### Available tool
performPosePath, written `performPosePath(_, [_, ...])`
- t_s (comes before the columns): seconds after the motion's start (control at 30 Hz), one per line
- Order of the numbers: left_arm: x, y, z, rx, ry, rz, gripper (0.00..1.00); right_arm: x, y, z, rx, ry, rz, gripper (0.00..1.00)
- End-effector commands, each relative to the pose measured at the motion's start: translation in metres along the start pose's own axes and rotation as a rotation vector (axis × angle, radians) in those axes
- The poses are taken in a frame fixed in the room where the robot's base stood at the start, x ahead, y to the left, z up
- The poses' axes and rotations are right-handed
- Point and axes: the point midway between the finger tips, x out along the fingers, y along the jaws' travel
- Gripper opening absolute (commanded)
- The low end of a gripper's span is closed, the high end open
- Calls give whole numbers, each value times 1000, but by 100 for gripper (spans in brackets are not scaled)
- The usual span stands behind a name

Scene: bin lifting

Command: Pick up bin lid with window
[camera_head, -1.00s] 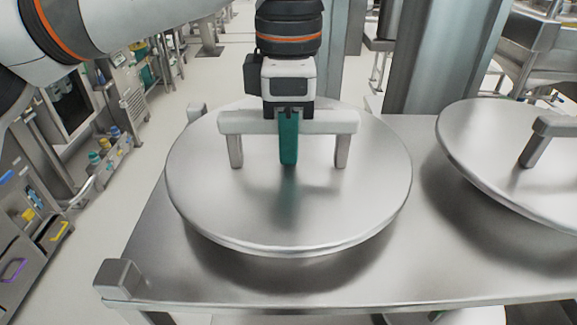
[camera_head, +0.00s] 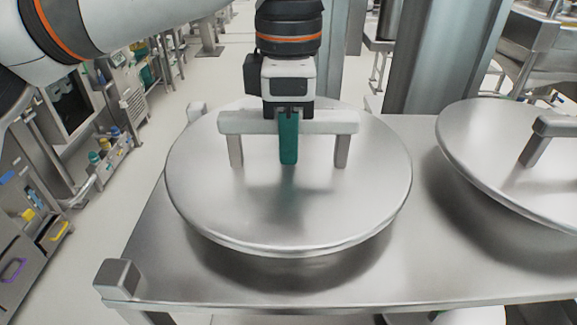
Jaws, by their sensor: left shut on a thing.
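A round, plain metal lid (camera_head: 290,215) is in the middle of the head view, above a metal table. It has a bar handle (camera_head: 235,122) on two posts. No window shows in its top. My left gripper (camera_head: 288,150) comes down from above and is shut on the handle's middle, with a green finger in front of the bar. The other finger is hidden behind the bar. A dark shadow lies below the lid's front edge, and I cannot tell how far the lid is from the table. My right gripper is not in view.
A second round metal lid (camera_head: 490,175) with a similar handle is at the right, partly cut off. The metal table (camera_head: 300,290) has a raised corner post (camera_head: 118,278) at front left. A grey column (camera_head: 435,60) stands behind. Open floor lies to the left.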

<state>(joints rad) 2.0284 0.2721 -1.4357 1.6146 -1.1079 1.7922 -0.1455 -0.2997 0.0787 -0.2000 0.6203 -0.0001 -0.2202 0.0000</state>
Motion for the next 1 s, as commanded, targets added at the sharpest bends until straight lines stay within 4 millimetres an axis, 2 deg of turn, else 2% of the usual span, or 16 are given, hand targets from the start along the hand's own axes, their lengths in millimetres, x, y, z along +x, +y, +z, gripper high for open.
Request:
performPosePath(0.27, [-4, 0, 0, -1, 5, -4, 0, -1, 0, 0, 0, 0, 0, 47])
performPosePath(0.4, [-12, 0, 0, -2, 5, -6, 0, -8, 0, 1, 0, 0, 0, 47])
performPosePath(0.47, [-15, -1, -1, -2, 6, -7, 0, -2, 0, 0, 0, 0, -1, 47])
performPosePath(0.8, [-74, 0, -1, -2, 7, -5, 0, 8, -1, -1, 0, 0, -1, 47])
performPosePath(1.0, [-99, 0, 0, -2, 4, -5, 0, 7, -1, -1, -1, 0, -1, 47])
